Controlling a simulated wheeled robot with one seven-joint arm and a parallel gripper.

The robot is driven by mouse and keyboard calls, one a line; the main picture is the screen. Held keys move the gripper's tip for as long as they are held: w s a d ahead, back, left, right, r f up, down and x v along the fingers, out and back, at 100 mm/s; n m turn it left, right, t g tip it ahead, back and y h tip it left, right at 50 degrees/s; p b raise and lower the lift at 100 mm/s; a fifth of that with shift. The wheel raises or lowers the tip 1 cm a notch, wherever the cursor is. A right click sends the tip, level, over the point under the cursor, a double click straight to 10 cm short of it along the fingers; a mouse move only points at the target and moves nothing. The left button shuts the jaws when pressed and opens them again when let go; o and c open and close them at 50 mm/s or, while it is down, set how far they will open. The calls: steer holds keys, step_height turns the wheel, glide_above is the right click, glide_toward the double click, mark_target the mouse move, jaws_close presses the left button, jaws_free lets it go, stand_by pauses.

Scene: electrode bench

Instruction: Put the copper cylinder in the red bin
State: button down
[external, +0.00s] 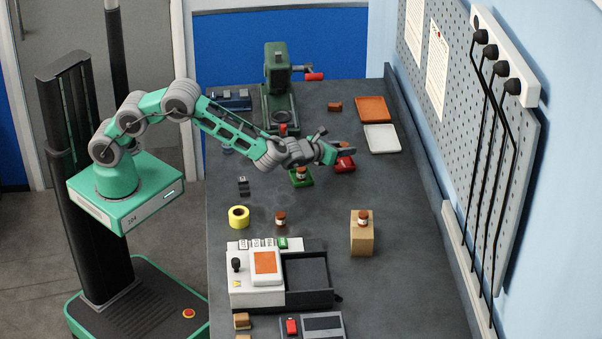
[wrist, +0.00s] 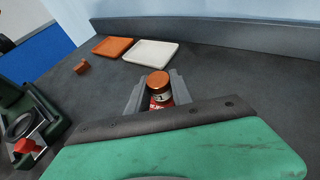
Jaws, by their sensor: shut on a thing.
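My gripper (wrist: 157,92) is shut on a copper cylinder (wrist: 158,82), which stands between the two grey fingers with its copper top showing and a dark and reddish part below it. In the external view my gripper (external: 344,148) is over the small red bin (external: 345,165). The arm and fingers cover part of that bin. I cannot tell whether the held cylinder touches the bin floor. Similar copper-coloured cylinders stand elsewhere: one in the green bin (external: 301,182), one on the bare bench (external: 280,218) and one on a wooden block (external: 362,217).
An orange tray (external: 372,109) and a white tray (external: 381,139) lie at the back right. A green press (external: 279,95) stands at the back. A yellow tape roll (external: 238,217) and a white device (external: 255,290) are nearer. The right bench side is mostly clear.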

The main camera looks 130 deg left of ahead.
mark_target(345, 170)
steer(key=f, duration=0.3)
steer(key=shift+w+a+f, duration=0.15)
steer(key=shift+a+f, duration=0.05)
steer(key=shift+f, duration=0.1)
steer(key=shift+f, duration=0.35)
steer(key=shift+f, duration=0.15)
steer(key=c, duration=1.1)
jaws_free()
